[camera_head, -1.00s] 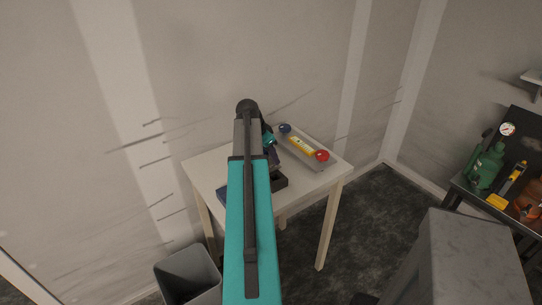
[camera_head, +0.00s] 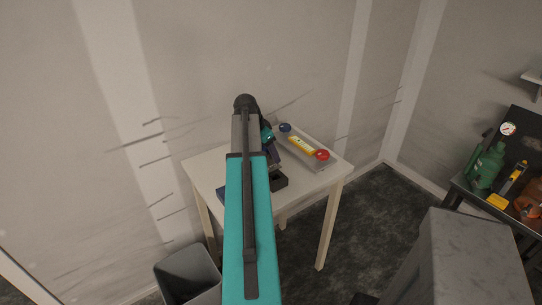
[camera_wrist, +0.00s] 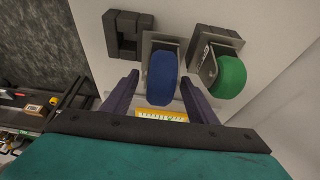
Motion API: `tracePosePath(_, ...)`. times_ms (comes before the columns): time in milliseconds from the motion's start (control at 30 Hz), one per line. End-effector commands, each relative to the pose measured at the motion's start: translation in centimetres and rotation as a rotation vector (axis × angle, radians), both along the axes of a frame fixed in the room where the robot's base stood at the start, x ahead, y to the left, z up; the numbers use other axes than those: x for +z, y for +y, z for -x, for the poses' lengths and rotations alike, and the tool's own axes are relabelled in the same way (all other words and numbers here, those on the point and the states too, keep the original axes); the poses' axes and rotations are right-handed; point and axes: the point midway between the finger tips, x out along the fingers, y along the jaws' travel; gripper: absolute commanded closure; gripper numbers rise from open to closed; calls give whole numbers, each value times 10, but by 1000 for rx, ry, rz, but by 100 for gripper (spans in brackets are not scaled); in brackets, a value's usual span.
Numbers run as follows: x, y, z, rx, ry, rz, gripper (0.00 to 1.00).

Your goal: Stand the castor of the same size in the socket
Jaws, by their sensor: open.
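In the wrist view, a blue castor (camera_wrist: 162,76) with a grey metal mount lies between the two dark purple fingers of my open gripper (camera_wrist: 160,88). Gaps show on both sides of the wheel. A green castor (camera_wrist: 230,77) with a metal bracket is to its right, against a dark block (camera_wrist: 222,38); whether it sits in that block I cannot tell. A dark block with a square recess (camera_wrist: 122,46), the likely socket, is at upper left, with nothing seen in it.
A dark block (camera_head: 280,181) sits near the table's front. A grey bin (camera_head: 187,275) stands below at left. A dark bench with tools (camera_head: 497,190) is at right.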

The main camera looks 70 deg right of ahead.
Motion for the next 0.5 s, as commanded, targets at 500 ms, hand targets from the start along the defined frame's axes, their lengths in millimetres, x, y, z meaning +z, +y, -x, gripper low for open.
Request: tracePosePath(500, 56, 19, -13, 1, 0, 3, 47)
